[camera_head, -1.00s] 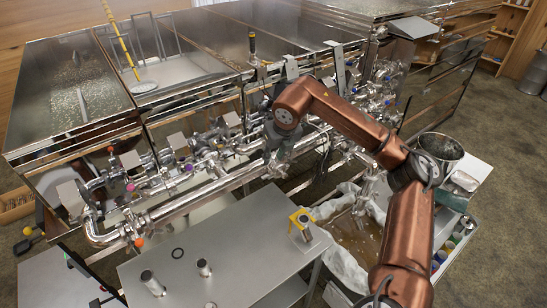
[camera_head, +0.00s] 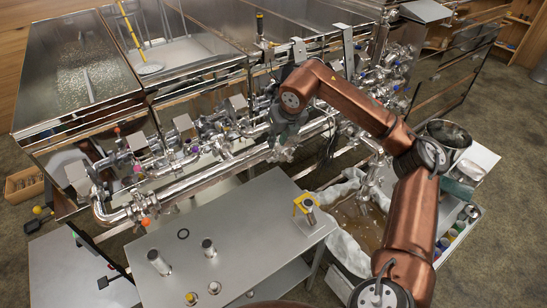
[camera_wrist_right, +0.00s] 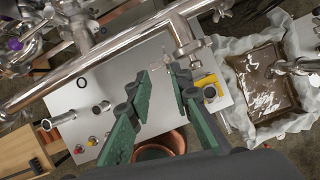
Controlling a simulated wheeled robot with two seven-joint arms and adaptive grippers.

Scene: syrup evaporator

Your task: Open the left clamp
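The long steel pipe (camera_head: 215,178) runs along the front of the evaporator. My right gripper (camera_head: 284,146) is at this pipe, partly hidden behind its own wrist in the head view. In the right wrist view its two green fingers (camera_wrist_right: 162,74) are open and apart, with nothing held between them. A steel clamp (camera_wrist_right: 187,46) on the pipe lies just beyond the fingertips, nearer the right finger. Another pipe joint, with an orange knob (camera_head: 146,222), is at the pipe's left end. I cannot tell which one is the left clamp. My left gripper is not in view.
A steel table (camera_head: 240,222) below the pipe holds short steel fittings (camera_head: 158,262), a black ring (camera_head: 183,234) and a yellow bracket (camera_head: 305,203). A cloth-lined tub of brown liquid (camera_head: 352,222) stands right of it. Valves and pipework crowd behind the pipe.

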